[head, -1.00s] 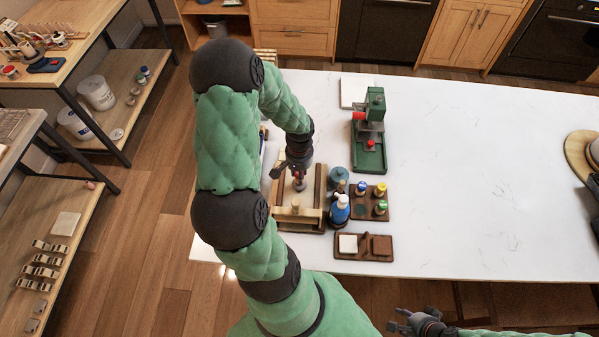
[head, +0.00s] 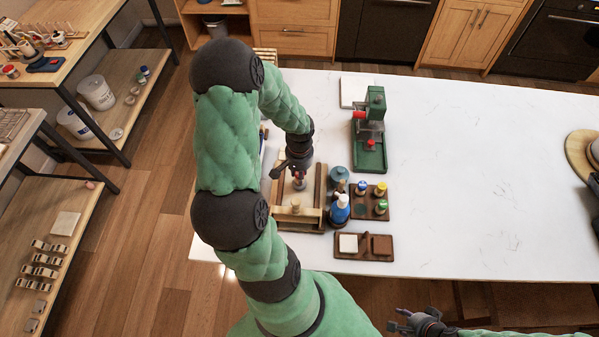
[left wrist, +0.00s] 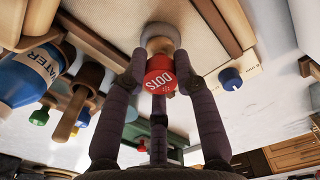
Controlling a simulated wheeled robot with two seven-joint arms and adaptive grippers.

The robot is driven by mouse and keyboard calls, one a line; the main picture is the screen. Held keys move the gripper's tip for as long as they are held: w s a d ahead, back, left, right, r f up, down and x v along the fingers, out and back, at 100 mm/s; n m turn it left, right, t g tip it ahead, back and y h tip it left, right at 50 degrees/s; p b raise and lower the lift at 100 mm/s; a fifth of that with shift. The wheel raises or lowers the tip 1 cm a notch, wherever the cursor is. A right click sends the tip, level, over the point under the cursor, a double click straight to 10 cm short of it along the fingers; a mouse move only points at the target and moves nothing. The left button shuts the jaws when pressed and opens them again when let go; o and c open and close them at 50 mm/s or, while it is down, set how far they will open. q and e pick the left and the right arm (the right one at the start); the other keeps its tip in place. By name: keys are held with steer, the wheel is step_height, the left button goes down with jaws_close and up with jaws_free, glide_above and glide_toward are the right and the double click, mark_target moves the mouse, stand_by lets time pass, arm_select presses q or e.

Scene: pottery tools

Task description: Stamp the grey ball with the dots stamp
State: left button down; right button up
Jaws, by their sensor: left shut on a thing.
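My left gripper (head: 297,176) is shut on the dots stamp, whose red cap marked DOTS (left wrist: 160,80) shows between the fingers in the left wrist view. In the head view the gripper is over this frame. My right gripper (head: 409,322) is open and empty at the bottom, off the table's front edge.
Right of the frame stand a blue water bottle (head: 340,209) and a rack (head: 371,213) with blue, yellow and green-capped stamps. A wooden tray (head: 350,258) with white and brown blocks lies in front. A green press (head: 370,140) stands behind.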

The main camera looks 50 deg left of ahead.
arm_select(q)
steer(key=shift+r+p, duration=1.95)
steer(key=shift+r, duration=1.05)
steer(key=shift+w+d, duration=0.15)
steer(key=shift+w, duration=0.1)
steer(key=w+d+r+n+b, duration=0.1)
steer(key=w+d+b, duration=0.2)
steer(key=w+d, duration=0.35)
steer(key=w+d+r+n+b, duration=0.1)
steer(key=w+d+b, duration=0.25)
steer(key=d, duration=0.55)
steer(key=shift+w+d+f+b, duration=0.15)
steer(key=shift+d+f+b, duration=0.35)
steer(key=shift+f+b, duration=1.1)
steer(key=shift+w+d+f+b, duration=0.2)
steer(key=shift+d+f+b, duration=0.55)
steer(key=shift+f, duration=1.4)
steer(key=shift+w+d+f+b, duration=0.15)
steer(key=shift+d+f+b, duration=0.15)
steer(key=shift+f+b, duration=1.35)
steer(key=shift+f+p, duration=0.2)
steer(key=shift+p, duration=0.1)
